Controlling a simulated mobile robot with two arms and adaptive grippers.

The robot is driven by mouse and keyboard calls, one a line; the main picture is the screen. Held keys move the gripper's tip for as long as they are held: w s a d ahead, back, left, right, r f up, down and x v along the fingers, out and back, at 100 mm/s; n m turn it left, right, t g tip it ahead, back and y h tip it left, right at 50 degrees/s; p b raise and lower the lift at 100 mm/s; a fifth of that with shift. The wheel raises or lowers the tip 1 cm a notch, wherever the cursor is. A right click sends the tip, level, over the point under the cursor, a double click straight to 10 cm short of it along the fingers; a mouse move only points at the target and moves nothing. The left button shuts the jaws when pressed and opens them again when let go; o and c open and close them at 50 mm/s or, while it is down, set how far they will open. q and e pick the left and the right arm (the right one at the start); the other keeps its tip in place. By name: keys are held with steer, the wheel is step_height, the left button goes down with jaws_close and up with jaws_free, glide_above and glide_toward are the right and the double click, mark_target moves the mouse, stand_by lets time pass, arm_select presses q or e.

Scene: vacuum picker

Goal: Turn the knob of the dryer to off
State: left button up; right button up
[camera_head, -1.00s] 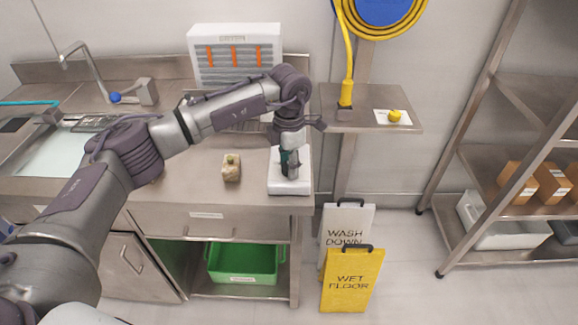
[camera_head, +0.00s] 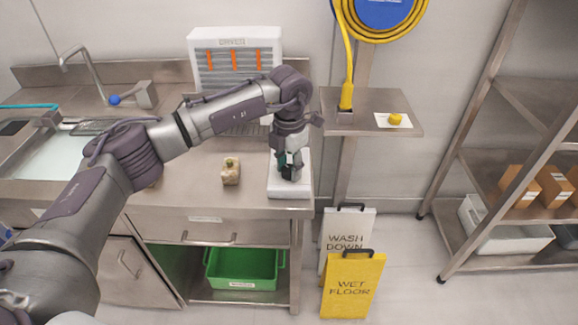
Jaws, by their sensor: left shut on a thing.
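The dryer (camera_head: 236,38) is a white upright box at the back of the steel counter. Several orange strips show on its front, and the label is too small to read surely. No knob can be made out on it. My left arm reaches across in front of the dryer's lower part. My left gripper (camera_head: 289,173) points down over a white block (camera_head: 289,190) at the counter's right end. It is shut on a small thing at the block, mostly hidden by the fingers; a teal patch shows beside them. My right gripper is not in view.
A small beige object (camera_head: 231,172) stands left of the white block. A sink (camera_head: 50,152) with a faucet is at the left. A steel shelf (camera_head: 372,112) holds a yellow item (camera_head: 395,119). A yellow floor sign (camera_head: 352,287) stands right of the counter.

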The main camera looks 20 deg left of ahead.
mark_target(289, 168)
arm_select(q)
steer(key=shift+r, duration=0.1)
steer(key=o, duration=1.1)
steer(key=shift+o, duration=0.2)
step_height(289, 168, up, 12)
